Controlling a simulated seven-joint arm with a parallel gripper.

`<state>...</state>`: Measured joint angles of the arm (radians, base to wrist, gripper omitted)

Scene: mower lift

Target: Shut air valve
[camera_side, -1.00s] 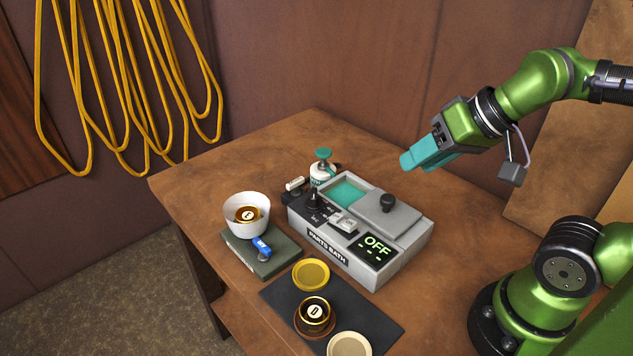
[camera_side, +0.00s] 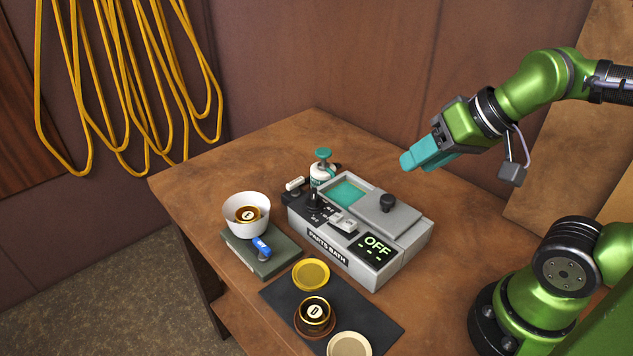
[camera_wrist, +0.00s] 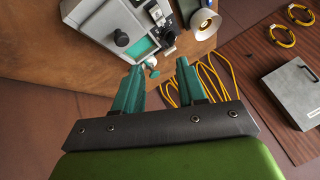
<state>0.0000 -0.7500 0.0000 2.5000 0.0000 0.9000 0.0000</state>
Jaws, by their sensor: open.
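A white bowl (camera_side: 241,226) holding a round brass part (camera_side: 247,214) stands on the same box. My gripper (camera_side: 409,162) is open and empty, held high above the right rear of the table, well apart from the lever. In the wrist view my gripper (camera_wrist: 158,72) shows two teal fingers spread apart, with nothing between them. The lever is too small to make out surely there.
A grey parts bath (camera_side: 326,258) with a knobbed lid (camera_side: 388,211) and an OFF display stands between my gripper and the box. A teal-topped bottle (camera_side: 323,170) stands behind it. A black mat (camera_side: 370,318) in front holds round parts. Yellow hoses (camera_side: 130,90) hang on the wall.

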